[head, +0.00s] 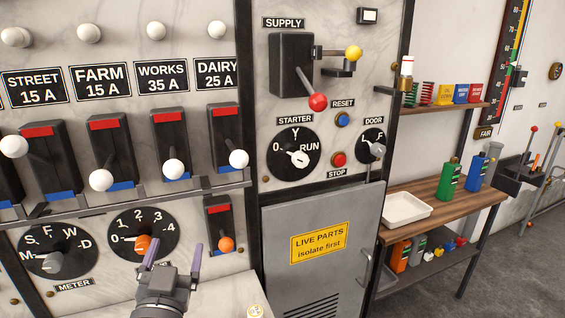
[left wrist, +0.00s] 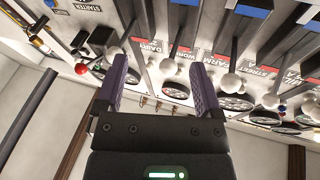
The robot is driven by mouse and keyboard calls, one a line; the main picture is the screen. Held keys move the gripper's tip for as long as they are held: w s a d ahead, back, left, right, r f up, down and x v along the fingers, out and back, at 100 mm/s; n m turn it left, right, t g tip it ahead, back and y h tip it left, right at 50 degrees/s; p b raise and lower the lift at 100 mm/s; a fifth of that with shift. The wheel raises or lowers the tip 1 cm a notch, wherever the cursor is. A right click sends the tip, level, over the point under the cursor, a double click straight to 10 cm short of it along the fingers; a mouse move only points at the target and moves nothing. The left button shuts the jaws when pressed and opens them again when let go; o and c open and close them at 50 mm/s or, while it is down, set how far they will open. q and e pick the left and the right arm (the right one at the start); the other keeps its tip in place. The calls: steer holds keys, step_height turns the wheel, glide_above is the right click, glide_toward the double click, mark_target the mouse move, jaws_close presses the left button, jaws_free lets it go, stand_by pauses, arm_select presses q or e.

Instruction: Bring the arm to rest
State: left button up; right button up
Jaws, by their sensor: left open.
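My left gripper (head: 174,254) is in the lower left of the head view, in front of the switch panel. Its two purple fingers are apart with nothing between them. In the left wrist view the gripper (left wrist: 158,72) is open and empty, with the panel's white-knobbed levers beyond the fingers. In the head view the fingers lie between the orange-knobbed 0-4 dial (head: 144,243) and the small orange-knobbed switch (head: 225,243). One finger overlaps the dial's lower edge; I cannot tell whether they touch. My right gripper is not in view.
Labelled breaker levers with white knobs (head: 173,169) jut from the panel above the gripper. The red-knobbed supply lever (head: 317,102) sticks out to the right. A grey cabinet door (head: 325,225) is below it. A wooden shelf table (head: 430,210) with a white tray (head: 405,208) stands further right.

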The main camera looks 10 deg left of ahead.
arm_select(q)
steer(key=s+d+f+g+h, duration=0.1)
steer(key=s+d+f+g, duration=0.1)
steer(key=s+f+g, duration=0.45)
steer(key=s+d+f+g+h, duration=0.2)
steer(key=s+d+f+g, duration=0.15)
steer(key=f, duration=0.55)
steer(key=s+d+f+m+g+h, duration=0.1)
steer(key=s+f+g, duration=0.25)
steer(key=s, duration=0.25)
steer(key=s+d+f+m+g, duration=0.1)
steer(key=s+d+f+g, duration=0.2)
steer(key=s, duration=0.4)
step_height(320, 180, down, 21)
steer(key=s+a+g+b, duration=0.2)
steer(key=b, duration=0.2)
steer(key=s+a+f+g+b, duration=0.1)
steer(key=s+a+f+b, duration=0.1)
steer(key=s+f, duration=1.1)
steer(key=shift+s+a+m, duration=0.2)
steer(key=shift+a+m, duration=0.05)
steer(key=shift+m, duration=0.05)
